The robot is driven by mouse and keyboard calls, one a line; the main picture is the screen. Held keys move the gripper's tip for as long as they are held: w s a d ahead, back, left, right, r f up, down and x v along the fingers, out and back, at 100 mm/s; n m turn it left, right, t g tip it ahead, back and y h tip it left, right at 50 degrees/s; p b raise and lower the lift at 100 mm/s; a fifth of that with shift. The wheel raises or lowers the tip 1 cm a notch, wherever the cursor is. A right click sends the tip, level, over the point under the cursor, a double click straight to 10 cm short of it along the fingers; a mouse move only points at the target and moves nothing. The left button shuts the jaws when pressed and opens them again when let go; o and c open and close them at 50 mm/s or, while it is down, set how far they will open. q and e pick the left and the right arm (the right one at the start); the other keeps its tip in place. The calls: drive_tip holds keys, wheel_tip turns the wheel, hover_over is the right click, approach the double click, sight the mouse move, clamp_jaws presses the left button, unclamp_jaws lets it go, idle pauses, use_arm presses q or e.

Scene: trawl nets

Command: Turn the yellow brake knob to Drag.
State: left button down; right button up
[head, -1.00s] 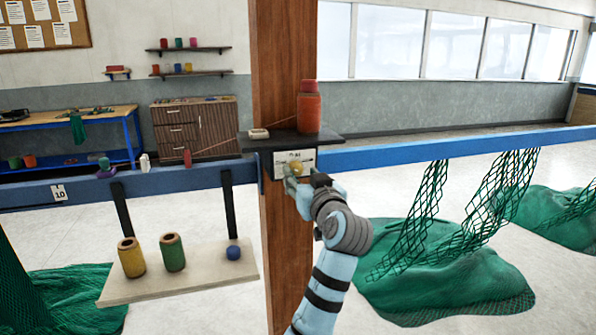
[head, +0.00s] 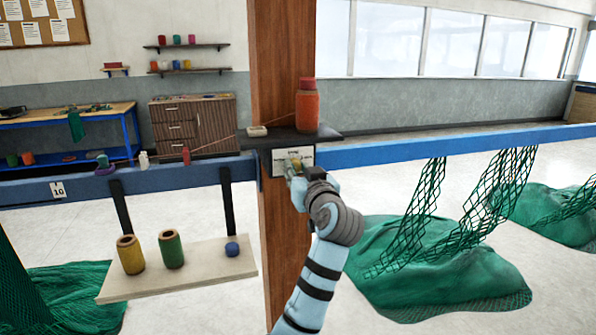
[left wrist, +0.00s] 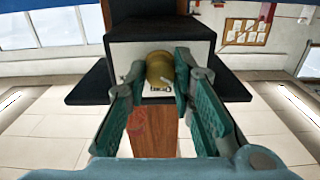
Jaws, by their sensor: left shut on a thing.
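The yellow brake knob (left wrist: 159,67) sits on the front of a pale label plate (left wrist: 125,50) on a dark box. The left wrist view shows the knob between the two green-padded fingers of my left gripper (left wrist: 160,88), which is shut on it. In the head view the left gripper (head: 294,172) is at the plate (head: 301,157) on the wooden post, and the knob is mostly hidden behind it. The plate's lettering is too small to read, so I cannot tell which mark the knob points to. My right gripper is not in view.
A dark shelf (head: 280,139) above the plate carries an orange twine spool (head: 307,108) and a small pale block (head: 257,132). A blue rail (head: 400,151) runs both sides of the post (head: 284,260). Green nets (head: 435,270) hang at right. A hanging board (head: 200,268) holds spools at left.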

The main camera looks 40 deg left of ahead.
use_arm(q)
drive_tip(key=shift+r+m+p, duration=0.15)
drive_tip(key=shift+m+p, duration=0.85)
drive_tip(key=shift+p, duration=0.15)
drive_tip(key=m+p, duration=0.6)
drive_tip(key=p, duration=0.1)
drive_tip(key=shift+m, duration=0.4)
drive_tip(key=shift+m+p, duration=1.2)
drive_tip(key=shift+m, duration=0.2)
drive_tip(key=c, duration=1.4)
unclamp_jaws()
drive_tip(key=shift+a, duration=0.1)
drive_tip(key=shift+o, duration=0.2)
drive_tip(key=shift+s, duration=0.1)
drive_tip(key=v, duration=0.7)
drive_tip(key=shift+d, duration=0.3)
